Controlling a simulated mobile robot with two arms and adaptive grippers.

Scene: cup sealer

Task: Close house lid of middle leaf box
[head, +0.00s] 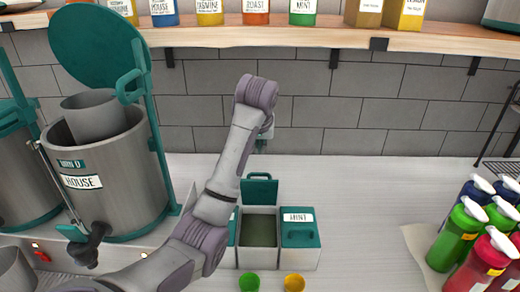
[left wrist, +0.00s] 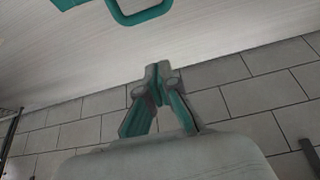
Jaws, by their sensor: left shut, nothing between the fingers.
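The middle leaf box (head: 258,257) is a white box with dark green contents, and its teal lid (head: 260,190) stands open, tilted up at the back. A teal handle on a lid (left wrist: 140,12) shows at the top edge of the left wrist view. My left gripper (head: 262,146) is behind and above the raised lid, near the wall, apart from it. In the left wrist view my left gripper (left wrist: 158,72) has its fingertips together with nothing between them. My left forearm partly hides the left leaf box. My right gripper is not in view.
A closed leaf box labelled MINT (head: 299,244) stands to the right. A metal dispenser labelled HOUSE (head: 115,180) stands at left with its teal lid raised. Green (head: 249,282) and yellow (head: 294,283) round items sit in front. Bottles (head: 456,236) stand far right; a shelf (head: 320,33) runs above.

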